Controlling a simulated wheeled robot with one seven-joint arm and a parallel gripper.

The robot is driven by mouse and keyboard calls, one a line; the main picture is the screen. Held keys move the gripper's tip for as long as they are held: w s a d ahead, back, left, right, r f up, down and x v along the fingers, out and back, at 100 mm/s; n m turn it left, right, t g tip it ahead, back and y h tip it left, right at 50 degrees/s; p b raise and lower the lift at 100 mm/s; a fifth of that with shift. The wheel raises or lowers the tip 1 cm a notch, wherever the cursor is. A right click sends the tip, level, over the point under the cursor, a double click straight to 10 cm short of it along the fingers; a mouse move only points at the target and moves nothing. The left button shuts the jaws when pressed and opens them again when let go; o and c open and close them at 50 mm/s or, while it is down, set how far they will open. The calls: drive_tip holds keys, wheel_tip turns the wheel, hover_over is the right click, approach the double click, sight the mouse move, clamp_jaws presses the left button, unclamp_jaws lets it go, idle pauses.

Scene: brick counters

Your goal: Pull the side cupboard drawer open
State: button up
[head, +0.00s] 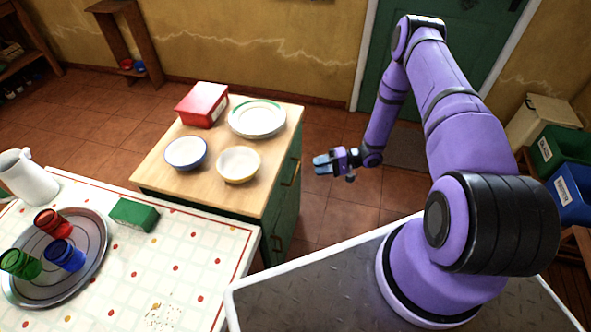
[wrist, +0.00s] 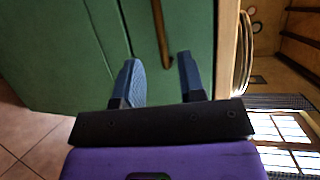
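The side cupboard (head: 283,205) is green with a pale wooden top. Its front faces right in the head view, with a brass drawer handle (head: 291,170) near the top. The drawer looks shut. In the wrist view the green drawer front (wrist: 85,45) fills much of the picture, and the handle (wrist: 160,28) runs down from the top edge, ending between the fingertips. My gripper (head: 322,165) is open and empty, in front of the drawer with a gap to the front. Its blue fingers show in the wrist view (wrist: 157,65), either side of the handle's line.
A red box (head: 202,104), plates (head: 257,117), a blue bowl (head: 186,153) and a yellow bowl (head: 239,164) stand on the cupboard. A checked counter (head: 190,265) with a tray (head: 92,262) lies nearer. The tiled floor (head: 325,215) before the drawer is clear.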

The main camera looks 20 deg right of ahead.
sight(296, 171)
drive_tip(key=x, duration=0.8)
drive_tip(key=shift+a, duration=0.4)
clamp_jaws()
